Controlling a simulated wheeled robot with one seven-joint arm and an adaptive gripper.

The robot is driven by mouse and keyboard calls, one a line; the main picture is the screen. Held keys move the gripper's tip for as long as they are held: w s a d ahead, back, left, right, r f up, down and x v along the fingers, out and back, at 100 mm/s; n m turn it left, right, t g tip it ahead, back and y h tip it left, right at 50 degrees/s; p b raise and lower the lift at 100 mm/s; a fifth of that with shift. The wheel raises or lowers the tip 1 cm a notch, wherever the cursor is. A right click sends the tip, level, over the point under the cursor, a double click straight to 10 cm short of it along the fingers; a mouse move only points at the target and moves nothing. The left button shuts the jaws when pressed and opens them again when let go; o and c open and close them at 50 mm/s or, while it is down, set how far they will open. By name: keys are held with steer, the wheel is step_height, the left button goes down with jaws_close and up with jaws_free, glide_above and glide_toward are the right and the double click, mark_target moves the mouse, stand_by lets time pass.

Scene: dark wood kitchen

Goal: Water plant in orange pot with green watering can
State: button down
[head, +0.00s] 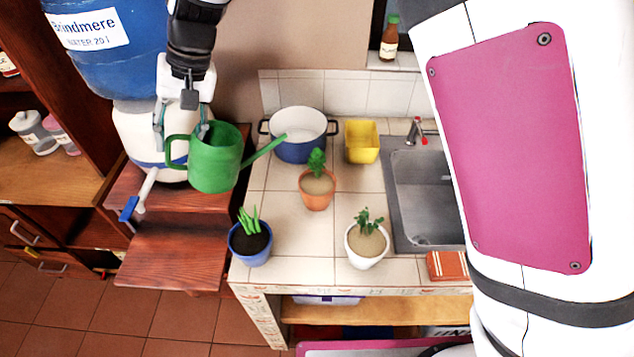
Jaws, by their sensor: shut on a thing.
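The green watering can (215,165) hangs upright in the air left of the tiled counter, its spout pointing right and up. My gripper (180,125) comes down from above and is shut on the can, near its handle side and rim; the exact grip spot is partly hidden.
A blue pot (250,258) and a white pot (366,262) with plants stand nearer the front. A blue cooking pot (297,151), a yellow container (361,155) and a sink (425,200) are behind and right. A water dispenser (110,65) stands behind the can.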

steer(key=shift+w+d+r+g+y, duration=0.15)
steer(key=shift+w+d+r+y, duration=0.15)
steer(key=shift+d, duration=0.3)
steer(key=shift+w+d+r+g+y, duration=0.15)
steer(key=shift+d+r+y, duration=0.25)
steer(key=shift+d, duration=0.2)
steer(key=shift+d, duration=0.1)
steer(key=shift+w+d+b, duration=0.1)
steer(key=shift+d+b, duration=0.15)
steer(key=shift+b, duration=0.05)
steer(key=shift+d+y, duration=0.2)
steer(key=shift+y, duration=0.1)
steer(key=shift+a, duration=0.1)
